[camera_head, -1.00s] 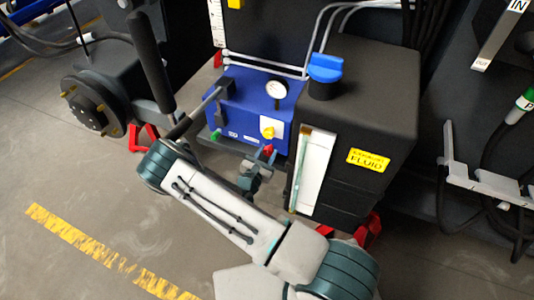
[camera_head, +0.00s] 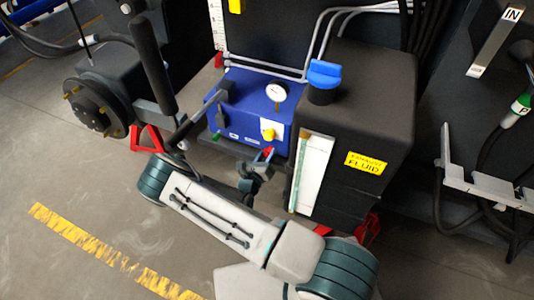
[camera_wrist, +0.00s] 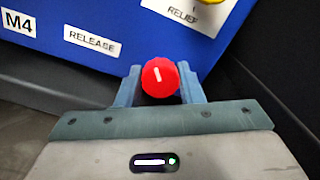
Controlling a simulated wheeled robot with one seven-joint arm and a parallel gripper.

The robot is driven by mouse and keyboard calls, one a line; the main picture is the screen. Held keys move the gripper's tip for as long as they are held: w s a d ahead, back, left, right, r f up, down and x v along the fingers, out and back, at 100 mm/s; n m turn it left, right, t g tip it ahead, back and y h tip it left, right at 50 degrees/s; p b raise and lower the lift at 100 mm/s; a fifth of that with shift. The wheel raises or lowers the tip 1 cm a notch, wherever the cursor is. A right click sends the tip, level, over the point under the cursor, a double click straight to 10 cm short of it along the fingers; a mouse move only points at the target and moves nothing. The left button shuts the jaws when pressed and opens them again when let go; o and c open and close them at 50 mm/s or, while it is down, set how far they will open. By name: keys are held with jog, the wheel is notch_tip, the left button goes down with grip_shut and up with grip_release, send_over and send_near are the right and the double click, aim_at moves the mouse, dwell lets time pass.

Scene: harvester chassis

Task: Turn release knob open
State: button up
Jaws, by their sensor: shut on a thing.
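The round red release knob (camera_wrist: 160,77) has a short white mark on its face, tilted slightly left of upright in the wrist view. My gripper (camera_wrist: 158,86) is shut on it, with one blue-grey finger on each side. In the head view the red knob (camera_head: 268,152) shows only in part at the lower front of the blue pump box (camera_head: 248,98). There my gripper (camera_head: 264,158) is small and partly blends with the knob. A white RELEASE label (camera_wrist: 92,40) is left of the knob in the wrist view.
A yellow knob (camera_head: 268,134) sits just above the red one, near the RELIEF label (camera_wrist: 186,14). A green knob (camera_head: 217,135) is at the box's left. The black fluid tank (camera_head: 370,110) with a blue cap (camera_head: 324,73) stands close on the right. Open floor lies left.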

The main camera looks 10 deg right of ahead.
jog(key=n+p, duration=0.1)
jog(key=n, duration=1.4)
jog(key=shift+f+n+y, duration=0.1)
jog(key=shift+n+y, duration=0.2)
jog(key=shift+n, duration=0.1)
jog(key=n, duration=0.6)
jog(key=shift+f+n, duration=0.1)
jog(key=shift+n, duration=0.2)
jog(key=n, duration=0.6)
jog(key=shift+s, duration=0.1)
jog(key=shift+n, duration=0.4)
jog(key=o, duration=1)
